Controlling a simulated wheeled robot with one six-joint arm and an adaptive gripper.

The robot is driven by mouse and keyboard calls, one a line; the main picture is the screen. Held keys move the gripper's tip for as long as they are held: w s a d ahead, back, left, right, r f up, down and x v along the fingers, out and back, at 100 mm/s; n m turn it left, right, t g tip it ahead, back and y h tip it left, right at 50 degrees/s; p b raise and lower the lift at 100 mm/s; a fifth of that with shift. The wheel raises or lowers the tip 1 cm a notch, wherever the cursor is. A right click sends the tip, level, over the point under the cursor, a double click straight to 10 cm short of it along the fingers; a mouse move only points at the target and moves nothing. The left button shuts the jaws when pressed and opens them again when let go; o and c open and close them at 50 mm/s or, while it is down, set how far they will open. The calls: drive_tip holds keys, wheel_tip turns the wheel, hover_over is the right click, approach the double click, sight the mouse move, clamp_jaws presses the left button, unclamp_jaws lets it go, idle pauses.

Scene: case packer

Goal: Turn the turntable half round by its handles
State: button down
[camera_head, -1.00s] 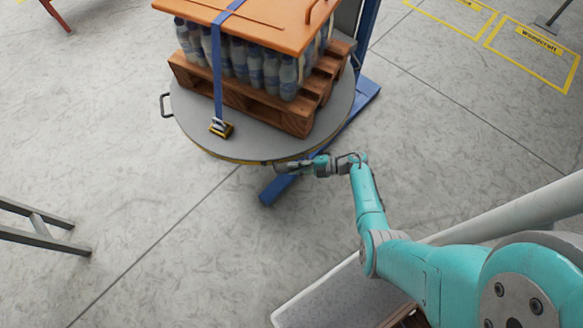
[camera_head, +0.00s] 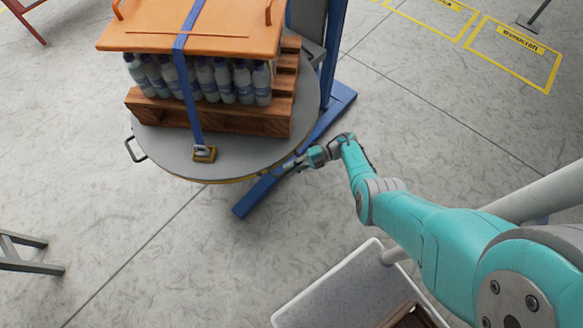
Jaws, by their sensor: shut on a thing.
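The round grey turntable (camera_head: 170,160) is in the upper middle of the head view, with a yellow-marked rim. One dark handle (camera_head: 135,149) sticks out from its left rim and is free. My gripper (camera_head: 288,166) is at the lower right rim, low beside the disc, shut on a handle there; its jaws hide that handle almost wholly. A wooden pallet (camera_head: 215,121) stands on the disc. It carries rows of bottles (camera_head: 226,84) under an orange lid (camera_head: 222,38), held by a blue strap (camera_head: 184,75) that runs to a buckle at the front edge.
A blue base leg (camera_head: 255,198) juts out beneath the disc, and a blue post (camera_head: 331,45) stands behind it. A grey-legged stand (camera_head: 30,265) is at left. A pale tray (camera_head: 335,290) lies near my arm. Open floor lies left and right, with yellow-marked bays at upper right.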

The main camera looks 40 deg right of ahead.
drive_tip(key=shift+d, duration=0.1)
idle(0.3)
drive_tip(key=c, duration=1.1)
unclamp_jaws()
drive_tip(key=shift+c, duration=0.2)
drive_tip(key=v, duration=1.2)
